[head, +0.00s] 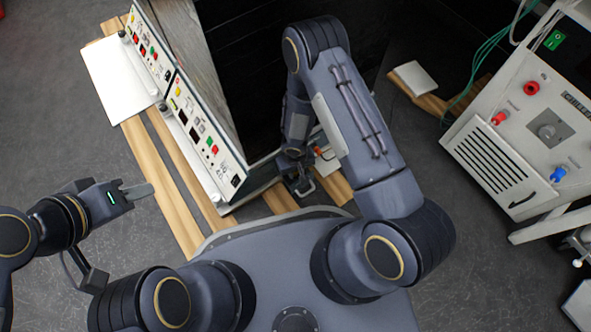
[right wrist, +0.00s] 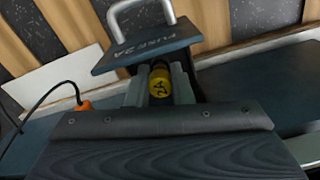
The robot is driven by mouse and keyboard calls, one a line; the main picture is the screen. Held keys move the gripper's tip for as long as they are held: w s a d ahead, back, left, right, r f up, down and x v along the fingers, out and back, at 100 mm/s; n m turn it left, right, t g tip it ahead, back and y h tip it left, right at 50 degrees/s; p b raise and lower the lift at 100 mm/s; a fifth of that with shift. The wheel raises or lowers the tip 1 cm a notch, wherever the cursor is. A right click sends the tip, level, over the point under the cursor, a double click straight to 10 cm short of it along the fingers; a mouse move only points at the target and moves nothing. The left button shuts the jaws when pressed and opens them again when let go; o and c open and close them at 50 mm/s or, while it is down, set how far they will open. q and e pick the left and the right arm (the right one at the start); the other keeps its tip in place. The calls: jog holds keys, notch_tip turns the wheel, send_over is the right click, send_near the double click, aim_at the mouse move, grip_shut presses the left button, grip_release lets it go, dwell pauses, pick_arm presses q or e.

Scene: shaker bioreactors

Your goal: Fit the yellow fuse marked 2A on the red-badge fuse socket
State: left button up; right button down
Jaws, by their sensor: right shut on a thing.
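The yellow fuse (right wrist: 160,82) is between the fingers of my right gripper (right wrist: 161,88) in the right wrist view, with dark marking on its end that is hard to read. My right gripper is shut on it. Just beyond the fuse is a dark plate (right wrist: 128,57) lettered "FUSE 2A", with a grey handle (right wrist: 143,14). In the head view my right gripper (head: 303,186) is low beside the cabinet, partly hidden by my arm; the fuse cannot be made out there. My left gripper (head: 139,191) is out at the left, over the floor, its fingers seen edge-on. I cannot identify the red-badge fuse socket.
White control panels (head: 152,52) with buttons line the cabinet's left side. Wooden slats (head: 168,178) lie beneath. A white machine (head: 535,110) with knobs and green cables stands at the right. In the wrist view an orange plug (right wrist: 82,106) with a black cable sits left of the fingers.

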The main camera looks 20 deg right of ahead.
jog(key=shift+f, duration=0.15)
jog(key=c, duration=1.2)
grip_release()
notch_tip(320, 180, up, 8)
jog(key=p, duration=0.3)
jog(key=shift+p, duration=0.35)
jog(key=shift+f, duration=0.1)
